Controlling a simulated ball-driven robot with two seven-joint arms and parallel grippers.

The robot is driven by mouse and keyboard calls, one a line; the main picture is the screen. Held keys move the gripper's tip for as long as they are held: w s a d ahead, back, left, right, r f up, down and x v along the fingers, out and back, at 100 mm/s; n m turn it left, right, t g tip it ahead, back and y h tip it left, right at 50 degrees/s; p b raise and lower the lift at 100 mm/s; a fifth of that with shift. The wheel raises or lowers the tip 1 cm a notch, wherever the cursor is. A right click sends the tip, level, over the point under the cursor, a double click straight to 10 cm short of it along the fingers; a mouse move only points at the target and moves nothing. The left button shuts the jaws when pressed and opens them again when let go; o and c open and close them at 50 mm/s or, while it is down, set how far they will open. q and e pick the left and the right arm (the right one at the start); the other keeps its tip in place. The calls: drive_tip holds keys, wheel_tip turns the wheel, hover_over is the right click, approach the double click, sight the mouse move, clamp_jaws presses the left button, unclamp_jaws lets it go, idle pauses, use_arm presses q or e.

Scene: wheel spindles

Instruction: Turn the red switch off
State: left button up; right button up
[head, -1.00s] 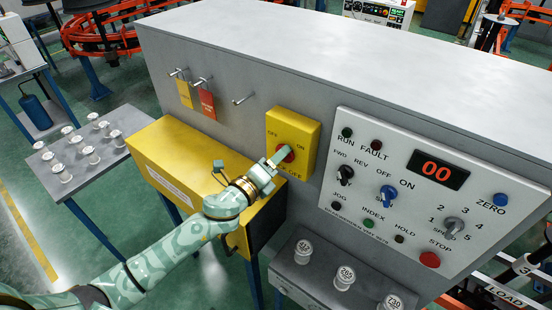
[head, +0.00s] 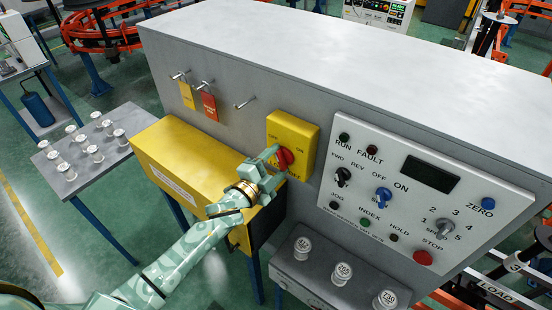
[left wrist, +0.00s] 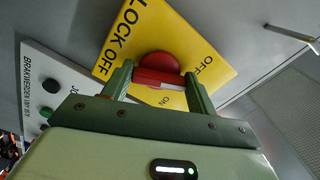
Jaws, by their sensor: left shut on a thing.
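The red switch (head: 286,159) is a round knob with a raised grip bar on a yellow plate (head: 305,132) fixed to the grey cabinet's front. The plate bears OFF, ON and LOCK OFF lettering. My left gripper (head: 274,163) is at the switch, shut on its grip bar. In the left wrist view the red switch (left wrist: 158,66) sits between the two fingers of my left gripper (left wrist: 158,84), with the yellow plate (left wrist: 140,30) behind. The fingers partly cover the knob in the head view. My right gripper is not in view.
A white control panel (head: 420,185) with knobs, buttons and a dark display (head: 431,174) is right of the switch. A yellow box (head: 180,150) stands below left. Yellow (head: 187,95) and red (head: 209,105) tags hang on hooks above.

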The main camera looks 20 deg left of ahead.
use_arm(q)
drive_tip(key=shift+n+p, duration=0.9)
drive_tip(key=shift+n, duration=1)
drive_tip(key=shift+f, duration=0.15)
drive_tip(key=o, duration=1)
drive_tip(key=b+v, duration=0.1)
drive_tip(key=v, duration=1.5)
drive_tip(key=shift+s, duration=0.2)
drive_tip(key=shift+n, duration=0.3)
